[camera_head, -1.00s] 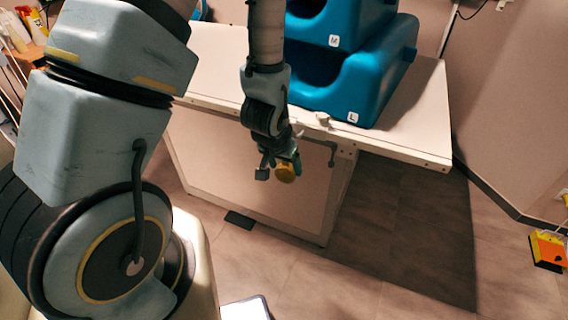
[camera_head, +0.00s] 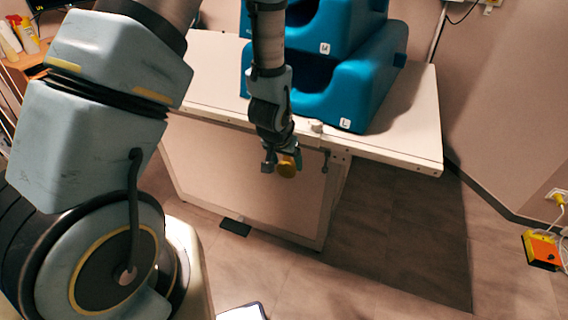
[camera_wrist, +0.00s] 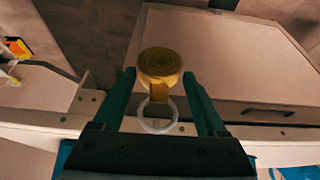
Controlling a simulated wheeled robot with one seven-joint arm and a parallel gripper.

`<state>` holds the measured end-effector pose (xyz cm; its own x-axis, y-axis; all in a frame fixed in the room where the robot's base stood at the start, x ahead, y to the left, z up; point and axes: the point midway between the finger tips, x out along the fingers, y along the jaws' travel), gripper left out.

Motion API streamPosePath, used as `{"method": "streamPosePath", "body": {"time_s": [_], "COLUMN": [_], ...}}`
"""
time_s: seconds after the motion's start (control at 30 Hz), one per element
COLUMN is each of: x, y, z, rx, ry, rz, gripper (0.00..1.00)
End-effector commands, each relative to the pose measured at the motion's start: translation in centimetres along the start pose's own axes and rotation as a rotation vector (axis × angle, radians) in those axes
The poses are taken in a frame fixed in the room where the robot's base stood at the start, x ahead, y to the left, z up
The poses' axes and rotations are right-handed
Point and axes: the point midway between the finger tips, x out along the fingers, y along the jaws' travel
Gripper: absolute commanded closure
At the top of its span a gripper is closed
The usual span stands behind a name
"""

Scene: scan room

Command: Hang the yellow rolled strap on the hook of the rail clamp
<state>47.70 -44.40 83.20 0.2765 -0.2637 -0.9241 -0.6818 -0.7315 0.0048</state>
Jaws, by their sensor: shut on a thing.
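The yellow rolled strap (camera_head: 287,166) is held in my gripper (camera_head: 281,160), in front of the table's front edge. In the wrist view the strap (camera_wrist: 160,64) sits between the two dark green fingers of my gripper (camera_wrist: 160,76), with its coil end showing. A pale ring (camera_wrist: 157,118) hangs from the strap's yellow tab, on the side toward the palm. The rail clamp (camera_head: 317,127) is on the table's front edge, just right of my gripper. A dark part (camera_head: 325,161) hangs below it; its hook shape is too small to make out. Strap and clamp appear apart.
Blue stacked bins (camera_head: 350,85) stand on the white table (camera_head: 415,150) behind the clamp. The table's front panel (camera_head: 225,175) lies behind my gripper. An orange box with cables (camera_head: 542,250) is at far right.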

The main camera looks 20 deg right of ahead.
Motion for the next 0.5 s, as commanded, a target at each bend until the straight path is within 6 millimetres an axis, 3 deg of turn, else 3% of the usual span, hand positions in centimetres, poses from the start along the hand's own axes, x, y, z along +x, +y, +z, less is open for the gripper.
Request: {"method": "streamPosePath", "body": {"time_s": [0.5], "x": [1.3], "y": [0.0], "z": [-2.7], "rx": [0.000], "ry": [0.001], "rz": [0.000], "gripper": [0.81]}}
